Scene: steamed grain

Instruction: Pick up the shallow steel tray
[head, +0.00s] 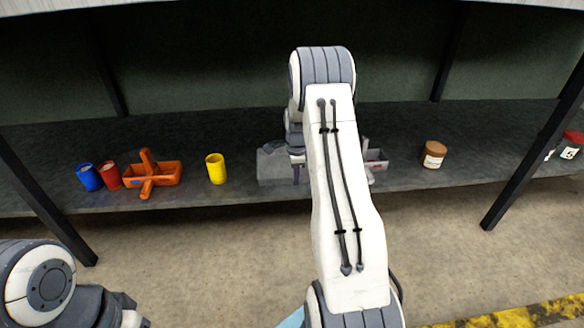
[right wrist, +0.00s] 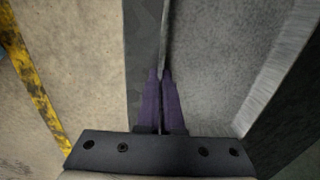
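The shallow steel tray (head: 272,166) is grey and lies on the dark shelf, left of my right arm. Its right part is hidden behind my right gripper and arm. My right gripper (head: 298,176) points down at the tray's front side. In the right wrist view, its two purple fingers (right wrist: 161,76) are close together with the tray's thin wall between them. The tray's inner floor (right wrist: 215,60) shows right of the fingers. My left gripper is not in view; only part of my left arm shows at bottom left.
On the shelf (head: 400,178) stand a blue cup (head: 88,178), a red cup (head: 109,176), an orange caddy (head: 165,174) and a yellow cup (head: 216,169) to the left. A grey caddy (head: 376,163), a brown jar (head: 434,155) and a red-lidded jar (head: 571,146) stand to the right. Dark posts (head: 540,143) flank the shelf.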

